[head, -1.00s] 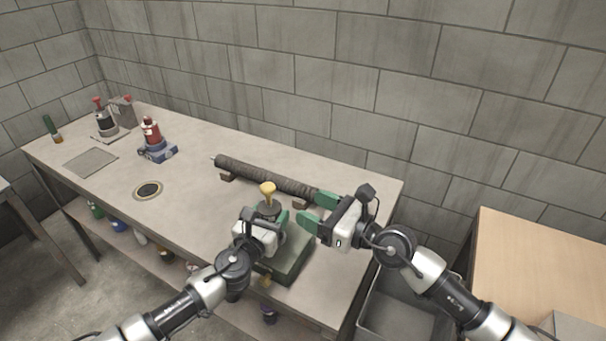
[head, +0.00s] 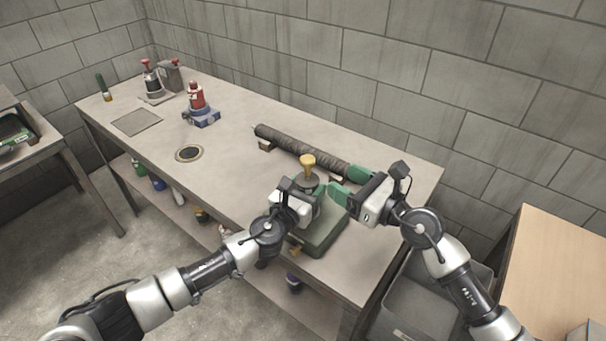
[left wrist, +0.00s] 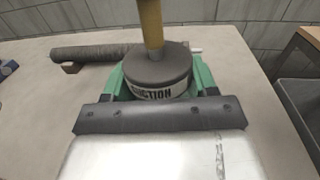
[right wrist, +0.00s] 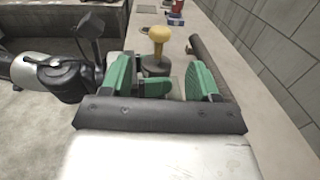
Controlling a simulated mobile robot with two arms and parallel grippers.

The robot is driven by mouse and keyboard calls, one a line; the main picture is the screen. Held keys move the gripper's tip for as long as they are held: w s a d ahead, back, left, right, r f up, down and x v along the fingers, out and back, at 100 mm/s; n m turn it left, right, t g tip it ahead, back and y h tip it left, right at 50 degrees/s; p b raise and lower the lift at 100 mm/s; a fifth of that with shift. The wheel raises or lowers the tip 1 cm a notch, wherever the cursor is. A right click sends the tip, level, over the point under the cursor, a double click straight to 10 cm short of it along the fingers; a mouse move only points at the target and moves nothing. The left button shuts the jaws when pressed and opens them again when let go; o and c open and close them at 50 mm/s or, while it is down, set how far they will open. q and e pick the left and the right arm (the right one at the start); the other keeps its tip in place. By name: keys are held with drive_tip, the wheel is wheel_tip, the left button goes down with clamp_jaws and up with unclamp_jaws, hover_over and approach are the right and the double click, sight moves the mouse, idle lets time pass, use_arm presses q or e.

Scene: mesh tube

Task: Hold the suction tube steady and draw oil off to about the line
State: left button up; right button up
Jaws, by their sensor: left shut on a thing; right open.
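The suction tube shows as a dark round body with a yellow handle (head: 308,162) on top. In the left wrist view a white label reading "...CTION" wraps the suction tube's dark body (left wrist: 158,72), which stands upright. My left gripper (head: 312,194) is shut around this body, its green fingers on either side. My right gripper (head: 350,183) is open and empty, just right of it. In the right wrist view the yellow handle (right wrist: 158,36) rises beyond the open fingers. The oil and the line cannot be seen.
A green-grey block (head: 322,238) is below my left gripper on the workbench (head: 225,130). A long dark mesh tube (head: 295,146) lies on supports behind. A red and blue device (head: 198,106) and a round ring (head: 189,153) are farther left. A grey bin (head: 415,300) stands below right.

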sight(302, 156)
drive_tip(key=x, duration=1.2)
drive_tip(key=shift+w+a, duration=0.1)
drive_tip(key=shift+f, duration=0.1)
clamp_jaws()
